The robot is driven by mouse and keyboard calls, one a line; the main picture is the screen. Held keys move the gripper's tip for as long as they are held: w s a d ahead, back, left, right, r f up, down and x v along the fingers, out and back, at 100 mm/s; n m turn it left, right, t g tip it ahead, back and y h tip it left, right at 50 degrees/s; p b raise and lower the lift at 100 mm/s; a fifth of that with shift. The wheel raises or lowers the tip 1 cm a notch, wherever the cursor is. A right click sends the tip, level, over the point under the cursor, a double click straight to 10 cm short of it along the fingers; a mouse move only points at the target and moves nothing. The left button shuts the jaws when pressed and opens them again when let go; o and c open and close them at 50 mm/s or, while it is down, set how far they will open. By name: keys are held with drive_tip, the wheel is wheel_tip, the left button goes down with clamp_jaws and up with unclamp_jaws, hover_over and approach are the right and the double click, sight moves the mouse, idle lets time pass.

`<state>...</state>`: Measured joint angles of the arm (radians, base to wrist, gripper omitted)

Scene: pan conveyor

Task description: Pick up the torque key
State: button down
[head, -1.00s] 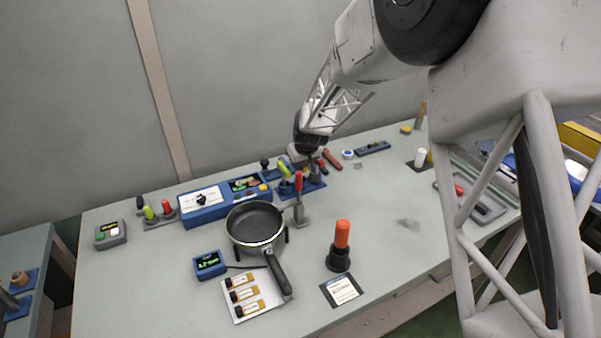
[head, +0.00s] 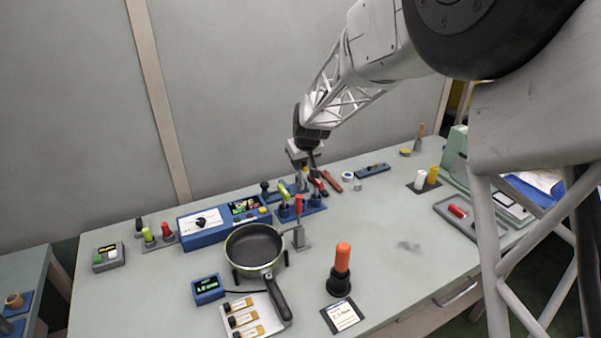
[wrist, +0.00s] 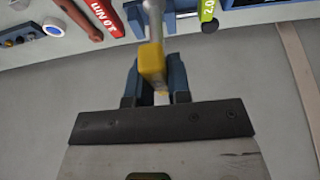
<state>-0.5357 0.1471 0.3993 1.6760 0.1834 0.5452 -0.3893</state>
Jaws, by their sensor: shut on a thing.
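My gripper (wrist: 153,78) is shut on a torque key with a yellow handle (wrist: 152,65). Its grey shaft (wrist: 153,18) extends away from the fingers in the wrist view. In the head view my gripper (head: 304,163) is above the blue key rack (head: 312,207) at the back of the table. A green key (head: 283,193) and a red-handled key (head: 298,203) stand at the rack. The green key, marked 2.0 (wrist: 207,10), and a red key with white lettering (wrist: 102,12) show at the top of the wrist view. The far end of the held key is cut off there.
A blue control box (head: 218,226) stands left of the rack. A pan (head: 254,246) sits in front of it, and an orange-handled tool (head: 342,260) stands upright to the right. The wall is close behind. The table's right middle is mostly clear.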

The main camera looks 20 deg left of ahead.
drive_tip(key=shift+r, duration=0.55)
drive_tip(key=c, duration=1.7)
unclamp_jaws()
clamp_jaws()
drive_tip(key=shift+s+a+r, duration=0.15)
drive_tip(key=shift+s, duration=0.25)
drive_tip(key=s+d, duration=0.1)
drive_tip(key=s, duration=1.4)
drive_tip(key=s+d+r, duration=0.1)
drive_tip(key=s+d, duration=0.1)
drive_tip(key=s, duration=1.4)
drive_tip(key=shift+s+r, duration=0.3)
